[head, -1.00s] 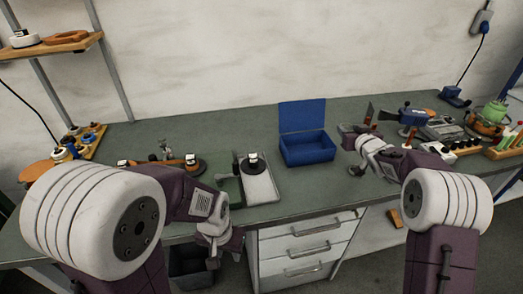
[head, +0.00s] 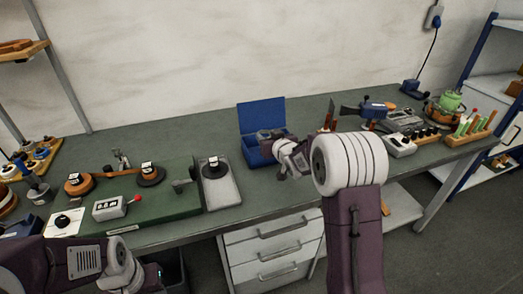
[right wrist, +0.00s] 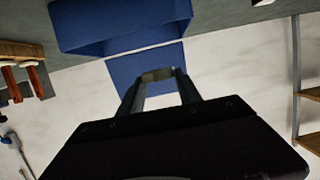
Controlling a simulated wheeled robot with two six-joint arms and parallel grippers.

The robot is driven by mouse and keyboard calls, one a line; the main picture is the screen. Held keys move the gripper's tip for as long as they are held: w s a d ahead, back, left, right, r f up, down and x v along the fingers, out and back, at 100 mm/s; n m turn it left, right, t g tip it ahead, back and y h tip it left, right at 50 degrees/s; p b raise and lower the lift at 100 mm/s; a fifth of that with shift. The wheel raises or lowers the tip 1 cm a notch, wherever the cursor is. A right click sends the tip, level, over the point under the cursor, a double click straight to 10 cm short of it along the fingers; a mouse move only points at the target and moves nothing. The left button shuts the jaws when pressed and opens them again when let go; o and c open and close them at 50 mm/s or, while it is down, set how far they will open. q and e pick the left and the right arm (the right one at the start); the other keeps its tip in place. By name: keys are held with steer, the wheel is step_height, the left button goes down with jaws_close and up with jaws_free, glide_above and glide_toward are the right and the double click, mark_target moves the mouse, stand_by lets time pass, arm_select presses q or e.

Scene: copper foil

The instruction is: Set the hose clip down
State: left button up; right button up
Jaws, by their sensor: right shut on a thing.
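My right gripper (head: 270,138) is at the open blue box (head: 254,156) in the head view, with its fingertips over the box opening. In the right wrist view the gripper (right wrist: 158,82) is shut on a small grey-brown piece, the hose clip (right wrist: 157,74), held between the fingertips. The blue box (right wrist: 125,38) and its raised lid (right wrist: 144,66) lie beyond the fingers there. Whether the clip touches the box cannot be told. My left gripper (head: 145,280) is low at the bottom left, partly cut off, its jaws unclear.
A scale with a grey plate (head: 222,190) stands left of the box. A green board (head: 160,207) with a small display meter (head: 110,207) is further left. A blue-handled tool (head: 375,108) and a green-topped pot (head: 448,102) stand to the right. Bench lies clear before the box.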

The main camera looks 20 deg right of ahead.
steer(key=f, duration=0.1)
steer(key=w+a+f, duration=0.1)
steer(key=f, duration=0.3)
steer(key=shift+w+a, duration=0.15)
steer(key=shift+w, duration=0.25)
steer(key=shift+w+f, duration=0.1)
steer(key=shift+f, duration=0.1)
steer(key=shift+b, duration=0.35)
steer(key=shift+f, duration=0.15)
steer(key=o, duration=1.3)
steer(key=shift+o, duration=0.2)
